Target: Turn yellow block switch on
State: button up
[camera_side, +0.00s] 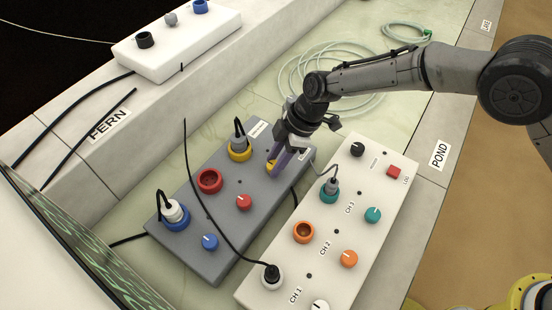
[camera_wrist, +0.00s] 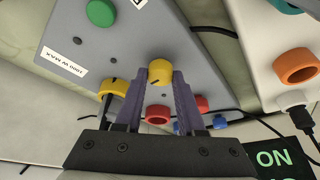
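The yellow knob (camera_side: 270,166) stands on the grey block (camera_side: 211,232), partly hidden by my gripper in the side view. In the wrist view the yellow knob (camera_wrist: 158,72) lies between my two purple fingertips, with a dark pointer mark low on its face. My gripper (camera_side: 279,165) reaches down to it from the upper right. In the wrist view my gripper (camera_wrist: 160,78) has a finger close on each side of the knob; whether they press on it cannot be told. A yellow socket (camera_side: 240,154) beside it holds a grey plug.
The grey block also bears a red knob (camera_side: 244,202), a blue knob (camera_side: 210,242) and red and blue sockets. A white block (camera_side: 386,217) with knobs, sockets and cables stands close on the right. A black cable arcs over the grey block. A coiled hose lies behind.

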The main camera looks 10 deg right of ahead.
grip_shut()
jog(key=m+t, duration=0.1)
jog(key=m, duration=0.3)
jog(key=shift+s+t, duration=0.1)
jog(key=shift+t, duration=0.2)
jog(key=m, duration=0.2)
jog(key=m+t+h, duration=0.1)
jog(key=m, duration=0.2)
jog(key=shift+s+a+t, duration=0.1)
jog(key=shift+a+t, duration=0.05)
jog(key=shift+t, duration=0.15)
jog(key=m, duration=0.2)
jog(key=m+t+h, duration=0.1)
jog(key=m, duration=0.1)
jog(key=shift+a+r+h, duration=0.1)
jog(key=shift+h, duration=0.2)
jog(key=m+h, duration=0.1)
jog(key=m, duration=0.3)
jog(key=shift+s+m+h, duration=0.1)
jog(key=shift+m+h, duration=0.3)
jog(key=o, duration=0.6)
grip_release()
